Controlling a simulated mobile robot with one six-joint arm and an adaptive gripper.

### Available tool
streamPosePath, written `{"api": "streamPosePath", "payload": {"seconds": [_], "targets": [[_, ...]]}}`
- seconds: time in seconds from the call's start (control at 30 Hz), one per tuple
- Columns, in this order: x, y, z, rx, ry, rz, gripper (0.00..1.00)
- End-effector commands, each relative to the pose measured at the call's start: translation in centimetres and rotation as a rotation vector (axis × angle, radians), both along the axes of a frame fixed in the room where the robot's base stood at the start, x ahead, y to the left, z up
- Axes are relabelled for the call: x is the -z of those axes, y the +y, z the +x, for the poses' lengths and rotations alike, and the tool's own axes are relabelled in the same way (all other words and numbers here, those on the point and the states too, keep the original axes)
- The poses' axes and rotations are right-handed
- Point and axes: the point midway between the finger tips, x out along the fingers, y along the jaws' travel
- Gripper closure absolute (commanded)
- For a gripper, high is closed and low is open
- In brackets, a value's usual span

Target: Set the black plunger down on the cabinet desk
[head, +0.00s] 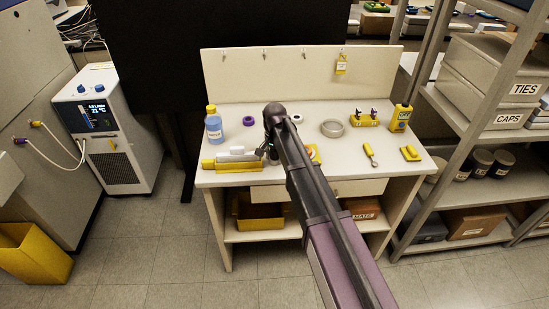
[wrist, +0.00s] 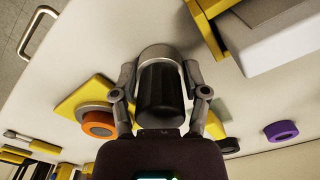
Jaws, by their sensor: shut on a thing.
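My gripper (wrist: 160,88) is shut on the black plunger (wrist: 160,90), a dark cylinder with a pale metal collar at its far end. The fingers grip it from both sides in the wrist view. The desk top (wrist: 95,45) also fills much of the wrist view. I cannot tell whether the plunger touches it.
A blue bottle (head: 213,127), a purple tape roll (head: 248,121) and a yellow tray (head: 238,167) are left of my gripper. A metal ring (head: 332,128), yellow holder (head: 364,119) and yellow meter (head: 400,118) stand right.

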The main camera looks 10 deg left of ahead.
Motion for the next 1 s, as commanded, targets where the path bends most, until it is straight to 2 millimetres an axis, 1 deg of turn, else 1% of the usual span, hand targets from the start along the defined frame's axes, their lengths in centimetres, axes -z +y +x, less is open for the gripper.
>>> {"api": "streamPosePath", "payload": {"seconds": [0.17, 0.2, 0.27, 0.3, 0.33, 0.77, 1.0], "targets": [[0.37, 0.00, 0.00, 0.000, 0.000, 0.000, 1.00], [0.37, 0.00, 0.00, 0.000, 0.000, 0.000, 0.38], [0.29, 0.00, 0.00, 0.000, 0.000, 0.000, 0.20], [0.28, 0.00, 0.00, 0.000, 0.000, 0.000, 0.08], [0.28, 0.00, 0.00, 0.000, 0.000, 0.000, 0.07], [0.23, 0.00, 0.00, 0.000, 0.000, 0.000, 0.07], [-0.49, 0.00, 0.00, 0.000, 0.000, 0.000, 0.07]]}}
